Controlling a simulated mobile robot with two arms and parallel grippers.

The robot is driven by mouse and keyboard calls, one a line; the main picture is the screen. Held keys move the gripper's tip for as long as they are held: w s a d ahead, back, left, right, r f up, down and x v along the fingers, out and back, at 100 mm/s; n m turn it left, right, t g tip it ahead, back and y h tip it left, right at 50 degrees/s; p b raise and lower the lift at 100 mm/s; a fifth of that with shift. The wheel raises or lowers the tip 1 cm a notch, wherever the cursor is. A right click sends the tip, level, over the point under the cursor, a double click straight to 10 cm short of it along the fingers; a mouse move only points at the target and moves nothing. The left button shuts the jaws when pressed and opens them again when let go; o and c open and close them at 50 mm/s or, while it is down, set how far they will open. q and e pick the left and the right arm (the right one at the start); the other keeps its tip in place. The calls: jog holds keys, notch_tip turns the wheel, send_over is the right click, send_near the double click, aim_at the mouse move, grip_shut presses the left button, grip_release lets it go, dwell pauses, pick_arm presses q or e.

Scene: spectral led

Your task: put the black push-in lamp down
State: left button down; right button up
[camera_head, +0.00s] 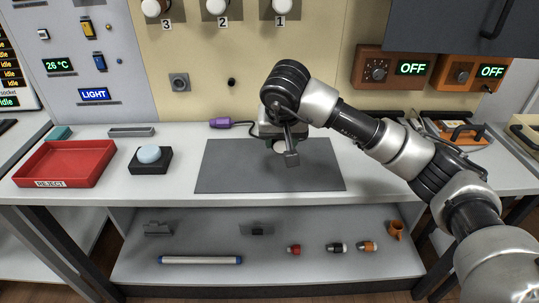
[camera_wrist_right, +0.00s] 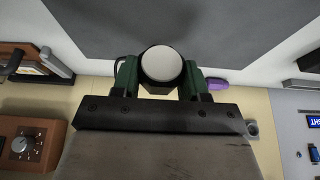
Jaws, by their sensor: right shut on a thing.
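My right gripper (camera_head: 280,145) is over the dark grey mat (camera_head: 225,170) on the bench, near its back edge. In the right wrist view its two green fingers (camera_wrist_right: 160,78) are shut on a round lamp (camera_wrist_right: 161,62), with a pale white face and a dark rim. In the head view only a small pale part of this lamp (camera_head: 279,147) shows below the gripper; the rest is hidden. I cannot tell whether it touches the mat. My left gripper is not in view.
A red reject tray (camera_head: 92,152) and a black block with a pale blue dome (camera_head: 150,160) stand to the left. A purple-handled tool (camera_head: 221,123) lies behind the mat. Several small lamps, one black-banded (camera_head: 336,247), lie on the lower shelf. The mat's left part is clear.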

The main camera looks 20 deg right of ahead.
aim_at(269, 161)
jog(key=shift+w+a+f, duration=0.95)
jog(key=shift+w+a, duration=0.05)
jog(key=shift+w, duration=0.05)
notch_tip(269, 161, down, 3)
jog(key=shift+f, duration=0.45)
pick_arm(q)
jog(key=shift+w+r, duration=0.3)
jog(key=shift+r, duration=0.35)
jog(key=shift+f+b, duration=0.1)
jog(key=shift+b, duration=0.2)
pick_arm(e)
jog(key=shift+f, duration=0.1)
jog(key=o, duration=0.8)
jog(key=shift+o, duration=1)
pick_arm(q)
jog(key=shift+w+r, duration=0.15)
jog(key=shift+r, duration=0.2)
